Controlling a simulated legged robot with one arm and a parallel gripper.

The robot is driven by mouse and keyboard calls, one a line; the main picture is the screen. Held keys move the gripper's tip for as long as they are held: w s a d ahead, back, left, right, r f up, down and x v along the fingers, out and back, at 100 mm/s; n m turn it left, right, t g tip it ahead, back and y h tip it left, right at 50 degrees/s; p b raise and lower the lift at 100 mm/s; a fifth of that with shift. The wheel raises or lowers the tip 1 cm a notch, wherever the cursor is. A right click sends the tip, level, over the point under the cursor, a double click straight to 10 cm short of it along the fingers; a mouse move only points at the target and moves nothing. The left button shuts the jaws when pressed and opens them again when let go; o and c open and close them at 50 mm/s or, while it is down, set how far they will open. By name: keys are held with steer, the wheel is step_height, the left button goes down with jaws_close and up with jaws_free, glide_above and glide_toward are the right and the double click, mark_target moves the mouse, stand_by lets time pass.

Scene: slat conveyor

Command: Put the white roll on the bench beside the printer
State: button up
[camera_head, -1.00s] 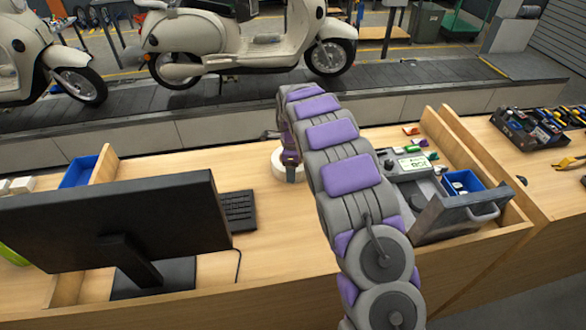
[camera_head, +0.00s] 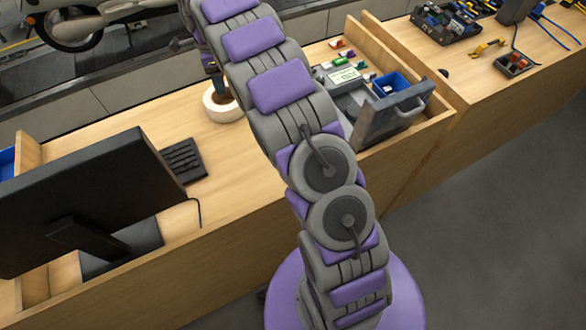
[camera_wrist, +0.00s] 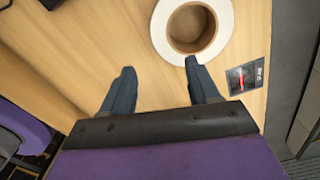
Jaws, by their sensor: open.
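The white roll (camera_head: 222,103) lies flat on the wooden bench (camera_head: 240,200), between the keyboard and the printer. In the wrist view the roll (camera_wrist: 223,47) shows as a white ring with a brown core, just beyond the right finger. My gripper (camera_wrist: 160,88) is open and empty, with both fingers apart. The right fingertip is close to the roll's near rim; I cannot tell if it touches. In the head view my arm hides most of the gripper. The grey printer (camera_head: 345,85) stands in the tray to the right of the roll, partly hidden by my arm.
A black monitor (camera_head: 90,200) and a keyboard (camera_head: 183,160) stand left of the roll. A blue bin (camera_head: 390,84) sits by the printer. A wooden divider (camera_head: 385,48) edges the printer's tray. A small dark card (camera_wrist: 245,77) lies right of the roll in the wrist view.

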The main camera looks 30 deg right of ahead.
steer(key=s+d+r+n+g, duration=0.1)
steer(key=s+r+n, duration=0.4)
steer(key=s, duration=0.6)
steer(key=s+d+r+n, duration=0.1)
steer(key=s+r+n, duration=0.35)
steer(key=s, duration=0.55)
steer(key=s+f+n, duration=0.1)
steer(key=s+n, duration=0.5)
steer(key=s, duration=0.8)
steer(key=s+a+f+n, duration=0.1)
steer(key=s+n, duration=0.4)
steer(key=s, duration=0.9)
steer(key=shift+s+f+n+g, duration=0.25)
steer(key=shift+f+n+g, duration=0.1)
steer(key=shift+f+g, duration=0.05)
steer(key=shift+a+f+b, duration=0.15)
steer(key=shift+f+b, duration=0.3)
steer(key=shift+f, duration=0.05)
